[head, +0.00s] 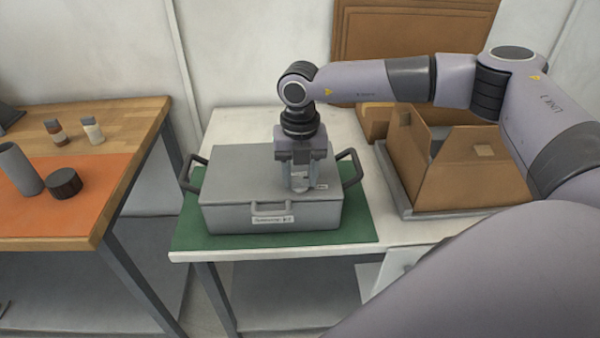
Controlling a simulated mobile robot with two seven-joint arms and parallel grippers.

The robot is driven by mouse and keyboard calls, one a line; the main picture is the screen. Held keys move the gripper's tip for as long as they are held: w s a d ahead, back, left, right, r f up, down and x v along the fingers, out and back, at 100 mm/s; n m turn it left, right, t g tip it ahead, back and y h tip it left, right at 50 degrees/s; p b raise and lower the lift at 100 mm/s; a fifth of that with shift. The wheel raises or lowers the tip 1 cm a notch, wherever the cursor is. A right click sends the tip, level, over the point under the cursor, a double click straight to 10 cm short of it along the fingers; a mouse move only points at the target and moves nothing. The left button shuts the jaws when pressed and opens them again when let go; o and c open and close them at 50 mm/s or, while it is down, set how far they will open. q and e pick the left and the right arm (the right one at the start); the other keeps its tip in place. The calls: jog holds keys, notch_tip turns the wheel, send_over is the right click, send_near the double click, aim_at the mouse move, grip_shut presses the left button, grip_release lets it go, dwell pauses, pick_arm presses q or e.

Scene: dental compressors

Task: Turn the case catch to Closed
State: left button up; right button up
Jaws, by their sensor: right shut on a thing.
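A closed grey case (238,178) with dark side handles, a front handle and a front label sits on a green mat (350,225). My right gripper (301,190) points straight down over the right part of the lid. It is shut on the case catch, which its fingers mostly hide. A small pale label shows on the lid just right of the fingers. I cannot tell which way the catch is turned. My left gripper is not in view.
The case's table (240,125) is pale, with a brown cardboard box (470,185) at its right. A wooden table (130,120) stands at the left, with an orange mat, a grey cylinder, a dark round pot and small bottles. A gap separates the tables.

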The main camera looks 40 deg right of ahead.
jog(key=shift+n, duration=0.3)
jog(key=n+b, duration=0.1)
jog(key=n, duration=0.2)
jog(key=shift+f+n, duration=0.1)
jog(key=shift+n, duration=0.3)
jog(key=n+b, duration=0.1)
jog(key=n, duration=0.3)
jog(key=shift+d+n+b, duration=0.15)
jog(key=shift+n+b, duration=0.15)
jog(key=shift+b, duration=0.05)
jog(key=n+b, duration=0.1)
jog(key=n, duration=0.3)
jog(key=shift+n, duration=0.3)
jog(key=n+b, duration=0.1)
jog(key=n, duration=0.3)
jog(key=shift+w+d, duration=0.1)
jog(key=o, duration=1.1)
jog(key=shift+c, duration=0.2)
